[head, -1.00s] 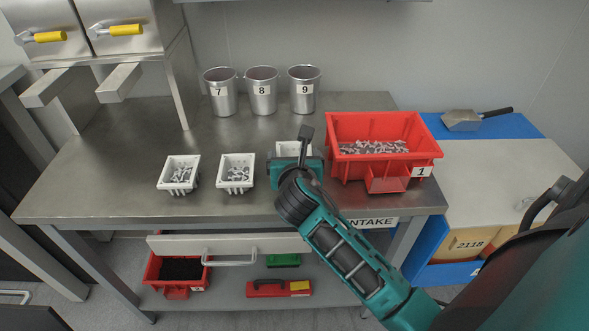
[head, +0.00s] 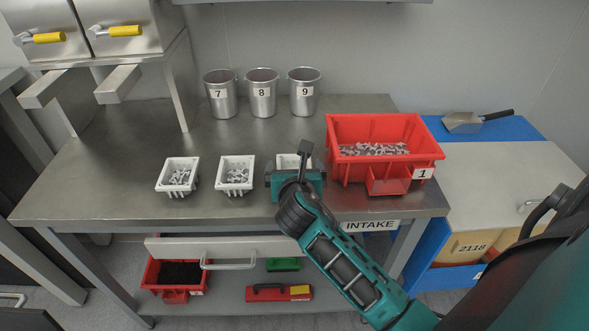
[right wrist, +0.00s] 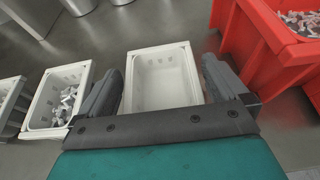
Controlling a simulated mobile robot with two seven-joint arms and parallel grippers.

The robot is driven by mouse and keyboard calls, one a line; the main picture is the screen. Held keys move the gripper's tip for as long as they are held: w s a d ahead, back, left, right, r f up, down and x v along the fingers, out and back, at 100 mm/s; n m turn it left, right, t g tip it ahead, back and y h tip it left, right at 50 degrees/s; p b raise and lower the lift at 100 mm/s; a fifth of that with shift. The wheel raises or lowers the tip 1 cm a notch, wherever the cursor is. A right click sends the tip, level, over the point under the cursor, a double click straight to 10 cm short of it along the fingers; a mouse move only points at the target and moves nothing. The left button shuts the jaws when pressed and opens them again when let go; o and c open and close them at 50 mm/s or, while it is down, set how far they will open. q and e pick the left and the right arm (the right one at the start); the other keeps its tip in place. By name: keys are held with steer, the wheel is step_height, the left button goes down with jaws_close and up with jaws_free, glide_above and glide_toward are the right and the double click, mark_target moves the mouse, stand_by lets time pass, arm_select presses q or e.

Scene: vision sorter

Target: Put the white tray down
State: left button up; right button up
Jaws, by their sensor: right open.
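The empty white tray (right wrist: 165,82) lies between the two fingers of my right gripper (right wrist: 169,62) in the right wrist view. The fingers stand apart, one on each side of the tray, and the gripper is open. In the head view only the tray's far part (head: 288,160) shows, behind my right gripper (head: 296,178). It appears to rest on the steel table (head: 130,140), in line with two other white trays; its underside is hidden. My left gripper is not in view.
Two white trays with small parts (head: 179,188) (head: 236,189) stand to the left. A large red bin (head: 350,170) marked 1 stands close on the right. Three metal cups (head: 221,106) (head: 262,102) (head: 304,100) stand at the back. The table's front edge is near.

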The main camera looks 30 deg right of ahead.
steer(key=p+v, duration=0.2)
steer(key=v, duration=1)
steer(key=s+a+f+m+y, duration=0.3)
steer(key=f+m, duration=0.4)
steer(key=m, duration=0.6)
steer(key=s+a+f+m+g+y, duration=0.1)
steer(key=s+a+f+m+y, duration=0.2)
steer(key=m, duration=1.1)
step_height(320, 180, down, 6)
steer(key=s+y, duration=0.1)
steer(key=y, duration=0.2)
steer(key=shift+s+a+r, duration=0.15)
steer(key=shift+s+a, duration=0.2)
steer(key=shift+s, duration=0.05)
steer(key=shift+c, duration=0.3)
